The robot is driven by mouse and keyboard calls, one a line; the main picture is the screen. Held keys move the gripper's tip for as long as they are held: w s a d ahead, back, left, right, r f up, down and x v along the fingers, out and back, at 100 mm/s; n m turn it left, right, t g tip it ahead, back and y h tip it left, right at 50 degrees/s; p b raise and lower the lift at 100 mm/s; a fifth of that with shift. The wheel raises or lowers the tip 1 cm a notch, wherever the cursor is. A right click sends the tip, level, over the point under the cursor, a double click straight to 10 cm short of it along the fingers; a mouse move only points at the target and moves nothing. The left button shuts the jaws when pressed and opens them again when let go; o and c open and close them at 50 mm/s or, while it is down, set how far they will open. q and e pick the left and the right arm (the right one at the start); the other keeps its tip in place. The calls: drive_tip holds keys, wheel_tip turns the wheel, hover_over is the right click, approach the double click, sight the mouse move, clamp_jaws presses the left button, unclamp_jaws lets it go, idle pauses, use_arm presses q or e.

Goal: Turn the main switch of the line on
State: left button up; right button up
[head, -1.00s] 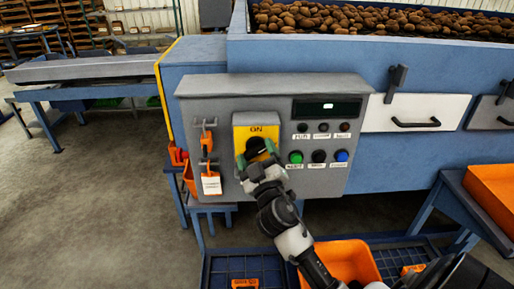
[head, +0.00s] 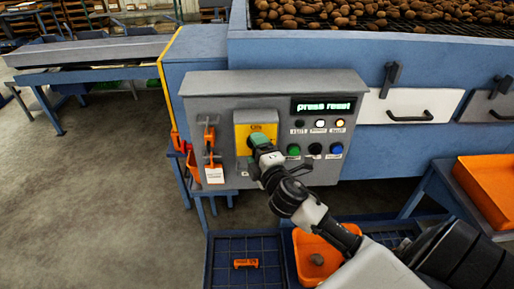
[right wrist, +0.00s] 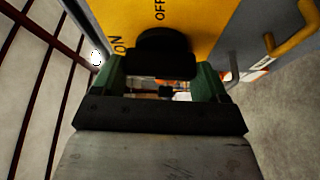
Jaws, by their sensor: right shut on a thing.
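The main switch is a black rotary knob on a yellow plate (head: 241,133) on the grey control panel (head: 220,95). My right gripper (head: 258,140) is at the plate and covers most of the knob in the head view. In the right wrist view the black knob (right wrist: 163,50) sits between the green fingers of my right gripper (right wrist: 165,88), which is shut on it. The plate (right wrist: 205,25) carries the words ON and OFF there. The panel's display (head: 323,105) is lit green and reads "press reset". My left gripper is not in view.
Green, black and blue buttons (head: 315,149) sit right of the switch, with lit lamps above. An orange lock and white tag (head: 214,174) hang left of it. An orange bin (head: 315,245) stands below. Potatoes (head: 380,15) lie on the machine above.

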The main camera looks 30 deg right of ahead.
drive_tip(key=shift+n, duration=0.6)
drive_tip(key=o, duration=0.9)
drive_tip(key=s+b, duration=0.1)
drive_tip(key=s, duration=0.2)
drive_tip(key=s+a+b, duration=0.1)
drive_tip(key=s, duration=0.3)
drive_tip(key=s+b, duration=0.2)
drive_tip(key=s, duration=0.1)
drive_tip(key=shift+s+a, duration=0.3)
drive_tip(key=shift+a, duration=0.05)
